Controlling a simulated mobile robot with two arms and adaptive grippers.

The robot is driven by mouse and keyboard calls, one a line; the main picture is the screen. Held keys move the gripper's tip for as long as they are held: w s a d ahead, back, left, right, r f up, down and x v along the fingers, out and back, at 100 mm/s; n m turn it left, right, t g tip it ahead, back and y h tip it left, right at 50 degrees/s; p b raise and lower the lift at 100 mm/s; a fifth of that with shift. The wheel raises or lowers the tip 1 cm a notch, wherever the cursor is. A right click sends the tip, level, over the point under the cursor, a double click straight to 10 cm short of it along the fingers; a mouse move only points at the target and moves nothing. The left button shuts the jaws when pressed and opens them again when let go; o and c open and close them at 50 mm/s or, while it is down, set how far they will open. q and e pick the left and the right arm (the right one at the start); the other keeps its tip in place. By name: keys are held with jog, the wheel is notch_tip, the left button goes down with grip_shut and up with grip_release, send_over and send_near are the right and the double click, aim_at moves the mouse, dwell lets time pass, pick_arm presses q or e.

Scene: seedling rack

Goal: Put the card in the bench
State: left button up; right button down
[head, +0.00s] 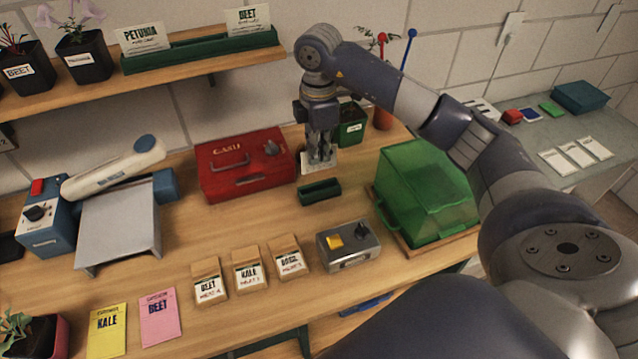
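My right gripper (319,148) points down over the bench, between the red cash box and the green pot. It appears shut on a white card (311,163), whose lower part shows below and around the fingers; any print on it is hidden. A small dark green card holder (320,192) sits on the wooden bench (205,215) just below and in front of the card. The card's lower edge looks near the holder's back edge; I cannot tell whether they touch. My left gripper is out of view.
A red cash box (240,165) stands left of the holder, a green lidded box (428,195) right. A grey button box (347,245) and several seed packets lie in front. Above, a long green holder (195,55) bears a PETUNIA card (143,38) and a BEET card (248,20).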

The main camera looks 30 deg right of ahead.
notch_tip(320, 180, down, 7)
jog(key=shift+f+p, duration=0.1)
jog(key=shift+p, duration=0.85)
jog(key=shift+f, duration=0.45)
jog(key=shift+f, duration=0.1)
jog(key=c, duration=2.2)
grip_release()
jog(key=shift+f, duration=0.1)
jog(key=shift+c, duration=0.2)
jog(key=o, duration=0.4)
jog(key=shift+o, duration=0.2)
